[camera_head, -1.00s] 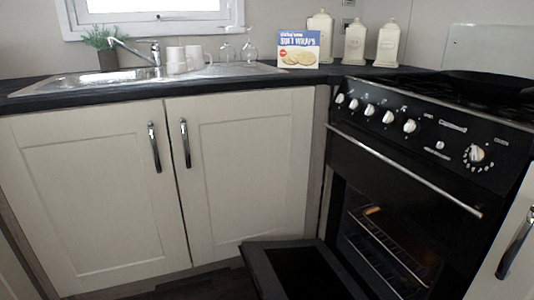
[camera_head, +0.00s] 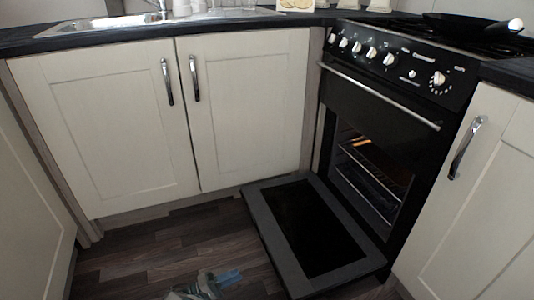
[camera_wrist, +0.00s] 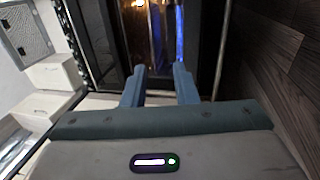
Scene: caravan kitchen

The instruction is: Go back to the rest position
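My gripper (camera_wrist: 158,76) shows in the wrist view with its two blue fingers apart and nothing visible between them. It faces the dark oven opening, where a lit spot and rack bars show. In the head view, a small part of my gripper (camera_head: 226,278) shows low at the bottom edge, over the floor in front of the oven. The oven (camera_head: 385,110) stands at the right with its door (camera_head: 262,225) folded down open. A wire rack (camera_head: 372,175) is inside. My gripper appears apart from the door in the head view.
White cupboards (camera_head: 110,130) with shut doors run along the back, and another cupboard (camera_head: 480,200) stands right of the oven. A black pan (camera_head: 465,25) sits on the hob. Dark wooden floor (camera_head: 150,245) is clear left of the oven door.

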